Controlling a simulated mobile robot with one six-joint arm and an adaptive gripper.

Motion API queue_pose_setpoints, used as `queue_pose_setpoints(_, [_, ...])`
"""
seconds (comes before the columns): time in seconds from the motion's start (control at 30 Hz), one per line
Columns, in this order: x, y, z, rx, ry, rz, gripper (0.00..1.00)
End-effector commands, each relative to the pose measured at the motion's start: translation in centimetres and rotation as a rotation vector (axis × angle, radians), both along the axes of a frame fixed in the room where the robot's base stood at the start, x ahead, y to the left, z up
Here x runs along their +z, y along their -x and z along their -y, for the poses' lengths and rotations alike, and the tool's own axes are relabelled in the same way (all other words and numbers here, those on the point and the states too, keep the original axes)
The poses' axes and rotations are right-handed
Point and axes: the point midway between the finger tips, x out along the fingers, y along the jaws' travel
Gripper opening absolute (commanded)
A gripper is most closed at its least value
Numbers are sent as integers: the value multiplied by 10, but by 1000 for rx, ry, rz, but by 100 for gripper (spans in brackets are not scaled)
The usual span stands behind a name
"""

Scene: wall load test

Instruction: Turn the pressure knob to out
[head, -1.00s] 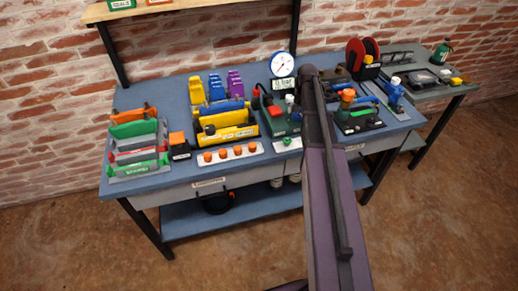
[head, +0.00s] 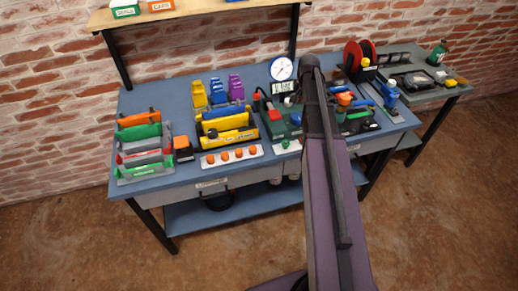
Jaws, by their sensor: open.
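A round white pressure gauge with a blue rim (head: 281,69) stands at the back middle of the workbench. A small display plate (head: 283,87) is just below it. A green unit with a red block (head: 274,115) sits in front of the gauge, partly covered by my arm. I cannot tell which part is the pressure knob or how it is set. My arm reaches from the bottom of the picture up over the bench, right of the gauge. My gripper is hidden behind the arm.
Left on the blue bench (head: 190,174) are a rack of coloured trays (head: 143,153), yellow bins (head: 226,128) and a white strip with several orange knobs (head: 232,155). Right of my arm are a blue-handled tool (head: 390,96) and a red reel (head: 357,58). A shelf (head: 195,13) overhangs the back left.

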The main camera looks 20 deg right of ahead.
Motion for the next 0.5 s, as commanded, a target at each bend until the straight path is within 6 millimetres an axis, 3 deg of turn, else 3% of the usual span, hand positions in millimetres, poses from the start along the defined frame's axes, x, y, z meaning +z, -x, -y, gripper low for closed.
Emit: queue_pose_setpoints(0.5, [47,2,2,0,0,0,100])
